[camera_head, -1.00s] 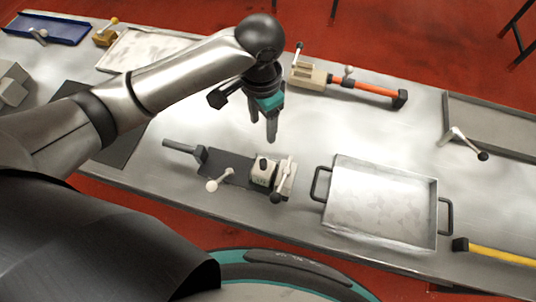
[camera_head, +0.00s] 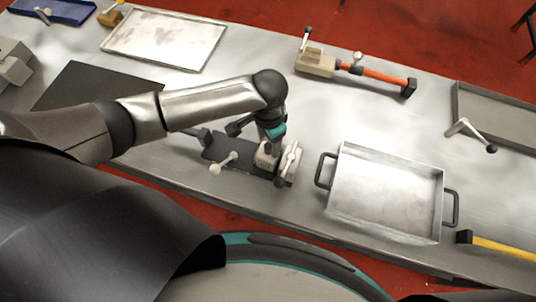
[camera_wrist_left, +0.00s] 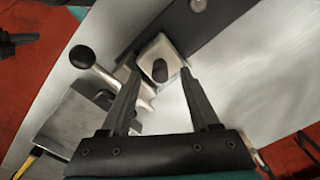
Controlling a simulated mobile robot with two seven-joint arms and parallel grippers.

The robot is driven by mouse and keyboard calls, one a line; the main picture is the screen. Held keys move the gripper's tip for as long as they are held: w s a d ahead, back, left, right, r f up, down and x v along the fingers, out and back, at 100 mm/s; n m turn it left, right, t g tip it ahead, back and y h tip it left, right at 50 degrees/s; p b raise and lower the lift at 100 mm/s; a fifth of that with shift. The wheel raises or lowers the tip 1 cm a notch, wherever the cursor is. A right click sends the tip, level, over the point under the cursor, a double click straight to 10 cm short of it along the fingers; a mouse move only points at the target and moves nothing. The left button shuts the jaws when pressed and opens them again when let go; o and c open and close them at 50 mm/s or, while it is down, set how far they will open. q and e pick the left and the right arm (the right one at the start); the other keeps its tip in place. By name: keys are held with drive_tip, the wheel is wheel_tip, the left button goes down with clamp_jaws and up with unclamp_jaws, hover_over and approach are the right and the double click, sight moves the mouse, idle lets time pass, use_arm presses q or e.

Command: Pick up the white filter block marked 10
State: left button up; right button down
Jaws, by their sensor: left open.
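The white filter block (camera_head: 263,160) sits on a dark plate (camera_head: 229,151) at the middle of the bench, beside a clamp with a pale lever (camera_head: 290,161). Its marking is too small to read now. My left gripper (camera_head: 271,145) is low over the block, hiding part of it. In the left wrist view the left gripper (camera_wrist_left: 160,78) is open, and the block (camera_wrist_left: 152,48) with a black knob on top shows between and just beyond the fingertips. I cannot tell whether the fingers touch it. My right gripper is not in view.
A metal tray with black handles (camera_head: 386,190) stands to the right of the clamp. An orange-handled tool (camera_head: 375,82) lies behind. A yellow bar (camera_head: 505,249) lies at the right front. A ball-ended lever (camera_head: 225,162) stands near the block.

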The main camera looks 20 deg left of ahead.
use_arm(q)
drive_tip(key=shift+f, duration=0.55)
clamp_jaws()
idle(1.0)
